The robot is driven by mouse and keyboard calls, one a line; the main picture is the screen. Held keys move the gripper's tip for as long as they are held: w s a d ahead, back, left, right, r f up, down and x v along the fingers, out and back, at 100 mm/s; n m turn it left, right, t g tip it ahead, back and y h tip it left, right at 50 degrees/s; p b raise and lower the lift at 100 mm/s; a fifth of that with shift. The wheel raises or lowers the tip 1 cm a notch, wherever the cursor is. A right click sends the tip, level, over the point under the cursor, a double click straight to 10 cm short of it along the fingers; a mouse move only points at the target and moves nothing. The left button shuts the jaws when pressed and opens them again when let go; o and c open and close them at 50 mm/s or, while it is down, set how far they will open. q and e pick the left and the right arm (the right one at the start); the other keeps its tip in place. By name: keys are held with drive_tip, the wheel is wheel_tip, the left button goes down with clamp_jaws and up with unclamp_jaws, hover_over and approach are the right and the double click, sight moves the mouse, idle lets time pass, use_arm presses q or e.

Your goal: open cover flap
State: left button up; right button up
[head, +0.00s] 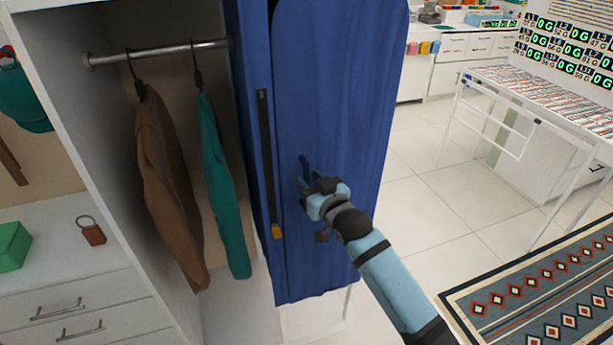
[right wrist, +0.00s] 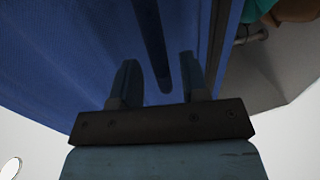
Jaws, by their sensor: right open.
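A blue cover (head: 335,110) hangs at the right side of the open wardrobe, with a large rounded-top flap panel facing me. A narrow dark strip (head: 265,150) with an orange end runs down the cover's left part. My right gripper (head: 303,172) is in front of the lower middle of the flap, right of the strip. In the right wrist view its two fingers (right wrist: 158,65) are apart, and a dark strip (right wrist: 150,40) shows between them against the blue cloth. I cannot tell whether the fingers touch the cover. My left gripper is not in view.
A brown jacket (head: 165,180) and a teal garment (head: 220,185) hang from the wardrobe rail (head: 160,52). Drawers (head: 70,310) with a green box (head: 10,247) stand at the left. A white table (head: 560,100) and patterned rug (head: 540,300) lie to the right, with open floor between.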

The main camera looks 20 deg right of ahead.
drive_tip(key=shift+x, duration=0.85)
drive_tip(key=shift+s, duration=0.1)
clamp_jaws()
